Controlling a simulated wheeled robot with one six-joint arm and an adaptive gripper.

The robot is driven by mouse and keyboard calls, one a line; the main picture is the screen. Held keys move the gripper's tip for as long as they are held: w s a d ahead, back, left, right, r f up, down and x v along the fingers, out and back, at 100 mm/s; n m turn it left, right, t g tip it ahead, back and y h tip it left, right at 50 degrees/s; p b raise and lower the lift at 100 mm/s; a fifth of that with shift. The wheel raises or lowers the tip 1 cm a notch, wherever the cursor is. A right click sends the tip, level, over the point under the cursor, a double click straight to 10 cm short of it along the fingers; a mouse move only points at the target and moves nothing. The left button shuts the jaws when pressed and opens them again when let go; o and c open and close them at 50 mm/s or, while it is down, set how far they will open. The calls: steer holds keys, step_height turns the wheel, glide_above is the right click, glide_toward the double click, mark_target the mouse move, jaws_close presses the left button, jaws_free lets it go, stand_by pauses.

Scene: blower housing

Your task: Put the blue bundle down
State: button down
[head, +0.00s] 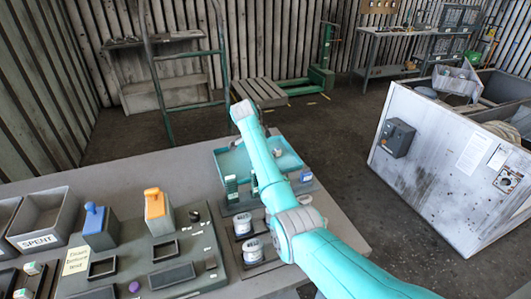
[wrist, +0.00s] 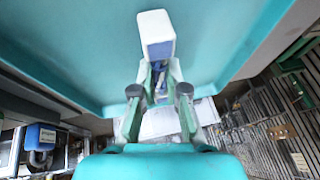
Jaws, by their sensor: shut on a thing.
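My gripper (wrist: 159,80) is shut on the blue bundle (wrist: 160,50) in the wrist view. The bundle has a pale, block-like end and a blue face, with darker blue parts between the fingers. Beyond it lies the flat floor of a teal tray (wrist: 85,45). I cannot tell whether the bundle touches the tray.
The grey table (head: 140,190) carries a blue-handled block (head: 98,228), an orange-handled block (head: 157,212), white spools (head: 243,224) and a bin marked SPENT (head: 42,218). A small blue-topped item (head: 305,175) sits by the tray's right corner. A tilted white cabinet (head: 440,150) stands right.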

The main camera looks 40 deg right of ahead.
steer(key=shift+f, duration=0.1)
steer(key=c, duration=1.2)
jaws_free()
steer(key=v, duration=1.2)
steer(key=shift+d, duration=0.1)
